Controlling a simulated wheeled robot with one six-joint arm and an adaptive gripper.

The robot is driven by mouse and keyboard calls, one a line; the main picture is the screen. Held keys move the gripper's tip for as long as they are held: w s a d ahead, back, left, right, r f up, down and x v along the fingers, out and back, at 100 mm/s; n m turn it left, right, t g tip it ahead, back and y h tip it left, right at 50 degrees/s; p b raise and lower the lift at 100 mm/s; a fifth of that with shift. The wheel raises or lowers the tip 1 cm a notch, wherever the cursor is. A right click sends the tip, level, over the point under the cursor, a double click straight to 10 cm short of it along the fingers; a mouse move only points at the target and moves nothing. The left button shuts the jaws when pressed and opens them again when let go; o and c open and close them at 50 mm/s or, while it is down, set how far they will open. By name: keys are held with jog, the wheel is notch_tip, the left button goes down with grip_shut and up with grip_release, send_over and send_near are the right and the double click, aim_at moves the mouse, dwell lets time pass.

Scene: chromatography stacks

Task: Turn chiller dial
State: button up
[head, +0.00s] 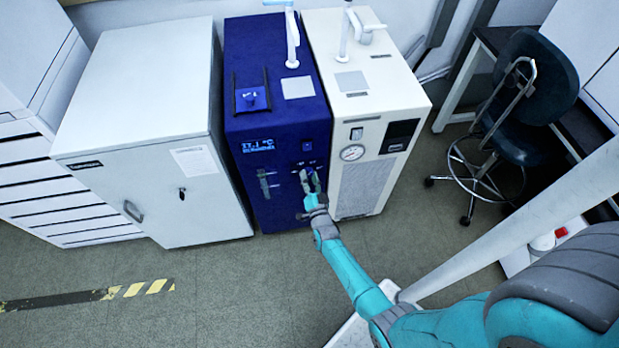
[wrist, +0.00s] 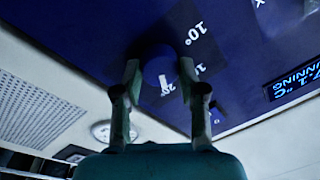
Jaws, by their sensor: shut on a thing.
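The blue chiller (head: 270,150) stands between a white cabinet and a white machine, with a lit temperature display (head: 258,146) on its front. That display also shows at the right edge of the wrist view (wrist: 296,82). My gripper (wrist: 160,92) is shut on the dial, one finger on each side. In the head view my gripper (head: 310,182) is at the chiller's front panel and hides most of the dial.
The white machine (head: 362,100) with a round gauge (head: 352,152) stands close on the right of the chiller. The white cabinet (head: 150,120) stands on the left. A dark stool (head: 530,95) is at the right. The floor (head: 230,285) in front is clear.

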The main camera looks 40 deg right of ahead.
dwell(0.3)
jog(key=o, duration=1.1)
jog(key=shift+o, duration=0.2)
jog(key=v, duration=1.2)
